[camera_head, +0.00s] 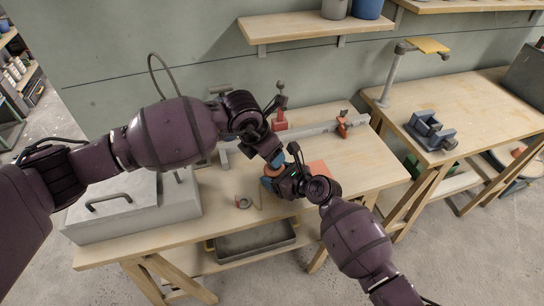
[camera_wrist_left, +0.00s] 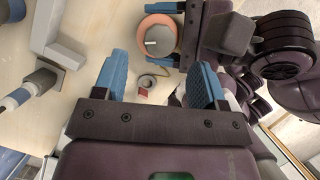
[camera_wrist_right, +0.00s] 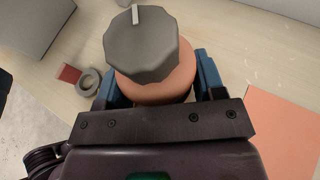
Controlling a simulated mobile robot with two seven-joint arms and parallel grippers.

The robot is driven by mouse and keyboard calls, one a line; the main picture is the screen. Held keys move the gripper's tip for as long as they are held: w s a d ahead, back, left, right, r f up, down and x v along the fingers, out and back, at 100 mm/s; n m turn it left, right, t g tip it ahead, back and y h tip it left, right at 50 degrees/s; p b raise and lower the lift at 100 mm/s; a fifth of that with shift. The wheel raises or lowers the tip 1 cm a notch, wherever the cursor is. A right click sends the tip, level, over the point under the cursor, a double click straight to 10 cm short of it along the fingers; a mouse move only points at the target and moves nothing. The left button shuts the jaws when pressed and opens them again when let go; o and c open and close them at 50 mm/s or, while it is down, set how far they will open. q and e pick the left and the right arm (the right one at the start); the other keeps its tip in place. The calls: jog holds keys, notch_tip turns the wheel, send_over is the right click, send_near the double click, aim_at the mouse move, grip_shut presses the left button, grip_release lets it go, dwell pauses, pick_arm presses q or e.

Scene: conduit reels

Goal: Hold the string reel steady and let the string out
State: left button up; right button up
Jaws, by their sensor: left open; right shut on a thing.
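The reel is a salmon-orange drum with a grey faceted knob; it shows in the right wrist view (camera_wrist_right: 152,80), between the blue fingers of my right gripper (camera_head: 272,181), which is shut on it. In the head view the reel (camera_head: 274,170) is mostly hidden by both grippers. My left gripper (camera_wrist_left: 160,68) is open and empty, just beside the reel (camera_wrist_left: 158,42), which lies beyond its fingertips in the left wrist view. I cannot make out the string clearly. A small grey ring (camera_head: 243,203) with a red piece (camera_wrist_right: 69,73) lies on the bench near the reel.
The wooden bench (camera_head: 220,222) carries a grey box with a handle (camera_head: 140,212) at the left, an orange sheet (camera_head: 317,168) right of the grippers, and a grey rail (camera_head: 310,129) with red fittings behind. A second bench (camera_head: 480,105) holds a grey vise (camera_head: 430,132).

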pick_arm(q)
jog(key=shift+v, duration=1.6)
jog(key=shift+w+a, duration=0.1)
